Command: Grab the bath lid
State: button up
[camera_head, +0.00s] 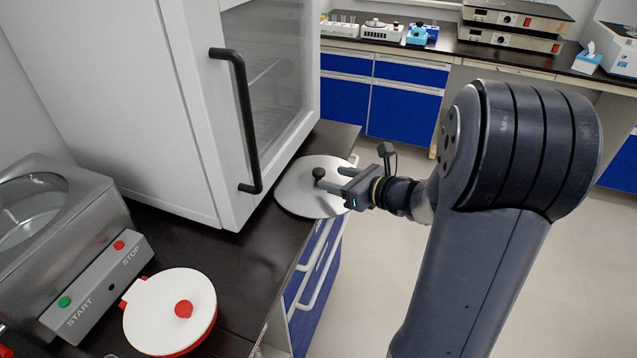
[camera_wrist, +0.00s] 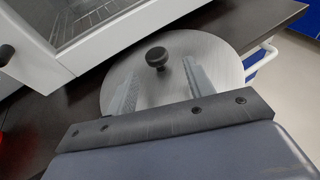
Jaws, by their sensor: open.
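The bath lid (camera_head: 296,200) is a round, flat silver disc with a black knob (camera_head: 318,173). It lies on the dark bench by the front corner of the white cabinet and reaches over the bench edge. My gripper (camera_head: 330,178) is open and empty over the lid, with its fingers pointing at the knob. In the wrist view, the lid (camera_wrist: 215,50) fills the middle and the knob (camera_wrist: 156,58) stands just beyond the fingertips, roughly between the two fingers (camera_wrist: 160,75). The metal bath (camera_head: 50,215) with START and STOP buttons is at the left, with its round opening uncovered.
The white cabinet (camera_head: 130,90) with a black door handle (camera_head: 243,120) stands close to the lid's left side. A white lid-like disc with a red knob (camera_head: 165,315) lies in front of the bath.

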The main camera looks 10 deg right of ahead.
aim_at(320, 171)
jog(key=shift+r+x, duration=0.2)
jog(key=shift+x, duration=1.25)
jog(key=shift+r+x, duration=0.25)
jog(key=shift+x, duration=1.2)
jog(key=shift+a, duration=0.2)
jog(key=shift+c, duration=0.3)
grip_shut()
